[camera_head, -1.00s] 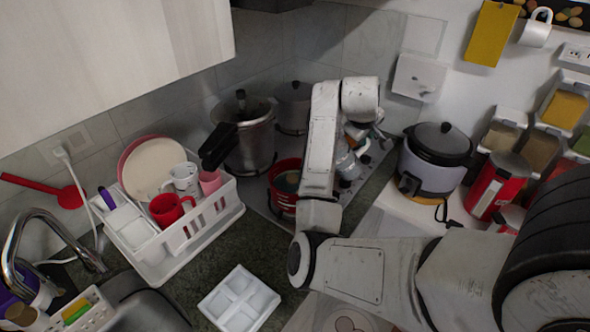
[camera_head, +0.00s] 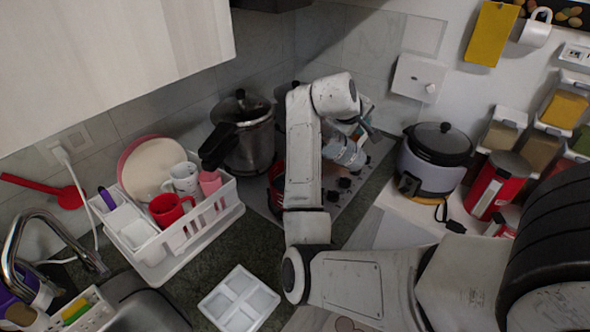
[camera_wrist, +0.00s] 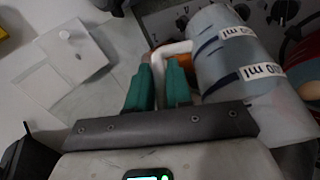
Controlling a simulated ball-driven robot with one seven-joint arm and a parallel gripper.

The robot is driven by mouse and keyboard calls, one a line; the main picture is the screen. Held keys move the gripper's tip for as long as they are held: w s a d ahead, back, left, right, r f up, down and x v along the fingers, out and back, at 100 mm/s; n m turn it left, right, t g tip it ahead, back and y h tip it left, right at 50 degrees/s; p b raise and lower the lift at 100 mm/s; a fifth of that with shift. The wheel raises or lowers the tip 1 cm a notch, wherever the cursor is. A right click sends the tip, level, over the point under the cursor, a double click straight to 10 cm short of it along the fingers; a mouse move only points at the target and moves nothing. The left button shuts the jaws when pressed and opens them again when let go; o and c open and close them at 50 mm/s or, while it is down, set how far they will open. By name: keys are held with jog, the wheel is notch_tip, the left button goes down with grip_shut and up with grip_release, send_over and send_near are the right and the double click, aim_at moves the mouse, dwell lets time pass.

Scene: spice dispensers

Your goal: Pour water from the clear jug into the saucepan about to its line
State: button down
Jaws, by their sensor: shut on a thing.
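The clear jug (camera_head: 343,153) with its measuring marks is held in the air over the stove, right of my forearm. It fills the right of the wrist view (camera_wrist: 235,60), where its "ml" labels show. My gripper (camera_wrist: 160,72) has its teal fingers shut on the jug's pale handle. In the head view the jug looks tilted; its water level cannot be made out. The red saucepan (camera_head: 274,183) stands on the stove, mostly hidden behind my forearm. Its inside and its line are not visible in the head view. A red edge (camera_wrist: 302,52) shows beyond the jug in the wrist view.
A tall steel pot (camera_head: 250,145) with a long black handle stands left of my arm. A rice cooker (camera_head: 430,170) stands to the right. A white dish rack (camera_head: 165,255) with mugs and plates and a white divided tray (camera_head: 240,300) are on the left counter.

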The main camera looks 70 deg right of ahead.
aim_at(351, 142)
jog(key=shift+w+a+r+g+h, duration=0.15)
jog(key=shift+r+g+h, duration=0.1)
jog(key=shift+r, duration=0.15)
jog(key=shift+w+a+r+g+h, duration=0.15)
jog(key=shift+r+h, duration=0.1)
jog(key=shift+r, duration=0.15)
dwell(0.9)
jog(key=shift+w+a+r+n+g+h+b, duration=0.25)
jog(key=shift+w+r+g+h+b, duration=0.1)
jog(key=shift+r+b, duration=0.15)
jog(key=shift+w+a+r+n+g+h+b, duration=0.15)
jog(key=shift+w+a+r+g+h+b, duration=0.15)
jog(key=shift+r, duration=0.25)
dwell(3.3)
